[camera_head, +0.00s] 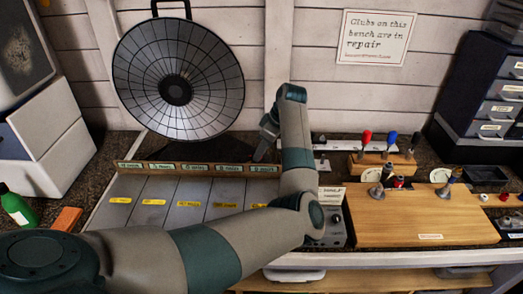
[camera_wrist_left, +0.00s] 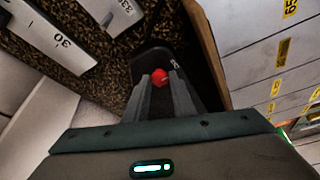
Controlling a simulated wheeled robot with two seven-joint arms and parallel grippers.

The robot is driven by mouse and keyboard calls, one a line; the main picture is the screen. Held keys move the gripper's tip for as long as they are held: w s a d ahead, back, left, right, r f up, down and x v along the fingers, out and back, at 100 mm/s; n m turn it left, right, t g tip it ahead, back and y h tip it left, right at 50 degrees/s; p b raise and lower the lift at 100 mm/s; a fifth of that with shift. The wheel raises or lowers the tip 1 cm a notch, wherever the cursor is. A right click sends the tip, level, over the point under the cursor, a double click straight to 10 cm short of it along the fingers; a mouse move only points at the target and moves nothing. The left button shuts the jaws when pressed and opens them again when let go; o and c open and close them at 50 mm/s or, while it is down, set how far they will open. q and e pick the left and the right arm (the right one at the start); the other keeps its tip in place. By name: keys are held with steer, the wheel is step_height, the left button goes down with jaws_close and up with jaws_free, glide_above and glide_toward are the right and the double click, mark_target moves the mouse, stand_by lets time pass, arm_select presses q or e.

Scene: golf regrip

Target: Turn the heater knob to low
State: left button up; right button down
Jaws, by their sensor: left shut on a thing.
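My left gripper (camera_head: 259,156) reaches down behind the wooden ledge at the back of the slotted tray. In the left wrist view its two fingers (camera_wrist_left: 165,92) are closed around a small red rounded thing (camera_wrist_left: 159,76), which sits over a dark, round-ended piece with a faint pale mark. Whether it is fixed to that piece is not clear. A grey box with small dark knobs (camera_head: 337,226) stands right of my left forearm, partly hidden by it. I cannot read which setting any knob points to. My right gripper is out of view.
A large round black-mesh dish (camera_head: 185,62) stands behind the ledge. The slotted tray (camera_head: 155,188) has yellow labels. A wooden board (camera_head: 430,222) lies at the right, with red, blue and black-topped tools (camera_head: 366,137) in a rack behind it. A green bottle (camera_head: 18,207) stands at the left.

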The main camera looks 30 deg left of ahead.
arm_select(q)
steer(key=shift+r+m+p, duration=0.2)
steer(key=shift+m+p, duration=0.4)
steer(key=shift+p, duration=0.2)
steer(key=m+t+p, duration=0.1)
steer(key=m+p, duration=0.3)
steer(key=m+t+p, duration=0.1)
steer(key=p, duration=0.2)
steer(key=shift+s+a+r+m+t, duration=0.1)
steer(key=shift+s+r+m+t, duration=0.05)
steer(key=shift+s+m+t, duration=0.2)
steer(key=shift+m+p, duration=0.45)
steer(key=shift+s+a+f+m+t+h+p, duration=0.15)
steer(key=shift+m+t+h+p, duration=0.25)
steer(key=shift+m, duration=0.4)
steer(key=shift+f+m+t+h, duration=0.1)
steer(key=shift+m+t+h, duration=0.25)
steer(key=shift+m, duration=0.75)
steer(key=o, duration=1)
